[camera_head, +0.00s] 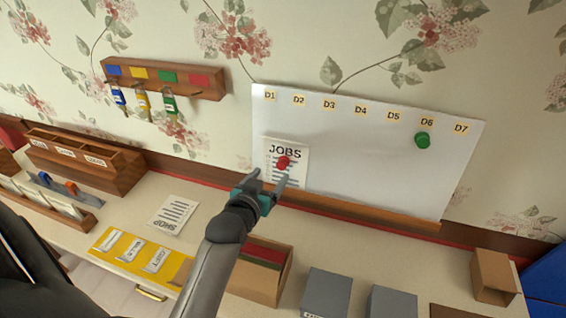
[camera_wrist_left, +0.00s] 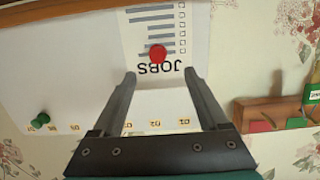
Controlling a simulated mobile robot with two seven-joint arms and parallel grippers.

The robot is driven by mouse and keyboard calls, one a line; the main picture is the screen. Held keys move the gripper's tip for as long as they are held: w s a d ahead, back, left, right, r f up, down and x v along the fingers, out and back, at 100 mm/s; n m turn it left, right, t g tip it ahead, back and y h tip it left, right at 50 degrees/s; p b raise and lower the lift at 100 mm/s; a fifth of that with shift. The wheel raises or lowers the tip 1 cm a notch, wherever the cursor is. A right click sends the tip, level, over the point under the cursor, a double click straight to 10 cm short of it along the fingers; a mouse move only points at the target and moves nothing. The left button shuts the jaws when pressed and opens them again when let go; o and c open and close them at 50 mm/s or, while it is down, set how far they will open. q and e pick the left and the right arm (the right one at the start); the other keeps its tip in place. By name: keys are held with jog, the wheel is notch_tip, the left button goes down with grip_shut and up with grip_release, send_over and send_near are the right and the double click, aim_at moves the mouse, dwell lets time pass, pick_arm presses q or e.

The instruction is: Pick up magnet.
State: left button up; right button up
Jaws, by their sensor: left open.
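A red magnet (camera_head: 283,162) sits on the JOBS sheet (camera_head: 299,153) at the lower left of the whiteboard (camera_head: 365,165). A green magnet (camera_head: 422,140) is on the board under the D6 label. My left gripper (camera_head: 268,184) is open just in front of the JOBS sheet, its fingers pointing toward the red magnet. In the left wrist view the red magnet (camera_wrist_left: 157,53) lies beyond and between the two open fingertips (camera_wrist_left: 160,75), with nothing held. The green magnet (camera_wrist_left: 40,119) shows there at left. My right gripper is not seen.
A key rack (camera_head: 163,78) with tagged keys hangs left of the board. Below, the counter holds a SHOP sheet (camera_head: 172,212), a yellow strip with labels (camera_head: 118,241), a wooden box (camera_head: 277,282) and grey boxes (camera_head: 327,292). A wooden ledge (camera_head: 390,215) runs under the board.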

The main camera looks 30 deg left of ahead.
aim_at(281, 165)
pick_arm(q)
jog(key=x, duration=0.3)
jog(key=shift+d+x, duration=0.15)
jog(key=shift+x, duration=1.25)
jog(key=shift+d+x, duration=0.1)
jog(key=shift+x, duration=1.3)
jog(key=shift+f, duration=0.1)
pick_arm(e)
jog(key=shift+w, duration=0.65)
pick_arm(q)
jog(key=shift+c, duration=0.4)
grip_shut()
